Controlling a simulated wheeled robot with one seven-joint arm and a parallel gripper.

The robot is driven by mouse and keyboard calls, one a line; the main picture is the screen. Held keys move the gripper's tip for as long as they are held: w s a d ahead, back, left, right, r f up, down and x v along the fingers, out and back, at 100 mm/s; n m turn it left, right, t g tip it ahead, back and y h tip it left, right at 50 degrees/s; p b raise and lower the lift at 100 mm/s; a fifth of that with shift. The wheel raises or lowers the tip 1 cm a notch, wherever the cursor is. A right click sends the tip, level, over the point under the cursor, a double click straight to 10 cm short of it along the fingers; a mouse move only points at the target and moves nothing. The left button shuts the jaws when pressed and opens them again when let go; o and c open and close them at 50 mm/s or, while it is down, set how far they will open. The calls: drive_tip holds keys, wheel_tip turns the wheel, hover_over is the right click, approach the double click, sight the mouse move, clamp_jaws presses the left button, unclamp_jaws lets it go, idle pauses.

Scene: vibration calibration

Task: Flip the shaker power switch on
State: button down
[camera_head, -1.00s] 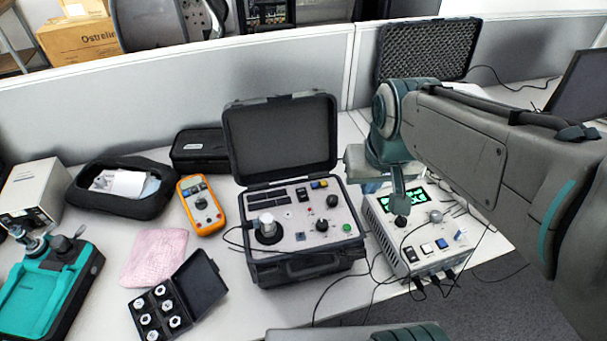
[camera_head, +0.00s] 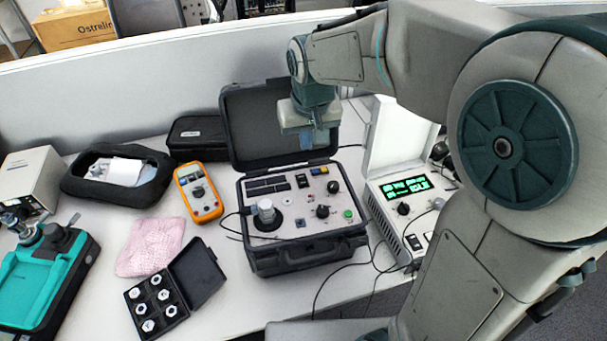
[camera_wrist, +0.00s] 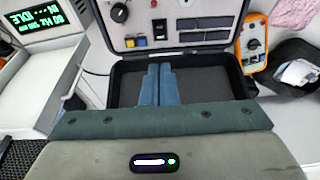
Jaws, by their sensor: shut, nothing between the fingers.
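The shaker unit is an open black case (camera_head: 262,262) with a light grey control panel, seen in the middle of the head view. A small black rocker switch (camera_head: 302,181) sits in the panel's upper part; I take it for the power switch. It also shows in the wrist view (camera_wrist: 159,29), just beyond the fingertips. My gripper (camera_head: 307,148) points down in front of the raised lid, at the panel's rear side. In the wrist view my blue fingers (camera_wrist: 159,68) are together and empty. They appear apart from the switch. The switch's exact position is too small to tell.
The raised lid (camera_head: 270,120) stands close behind my gripper. A lit instrument (camera_head: 405,188) is to the right, partly hidden by my arm. An orange multimeter (camera_head: 198,191), pink cloth (camera_head: 150,246) and black box of fittings (camera_head: 160,308) lie left. Cables run between the case and instrument.

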sight(304, 182)
drive_tip(key=x, duration=0.4)
drive_tip(key=p+x, duration=0.1)
drive_tip(key=x, duration=0.3)
drive_tip(key=s+x, duration=0.1)
drive_tip(key=x, duration=0.3)
drive_tip(key=shift+d+f, duration=0.1)
drive_tip(key=shift+f, duration=0.85)
drive_tip(key=shift+s, duration=0.1)
drive_tip(key=shift+f, duration=0.1)
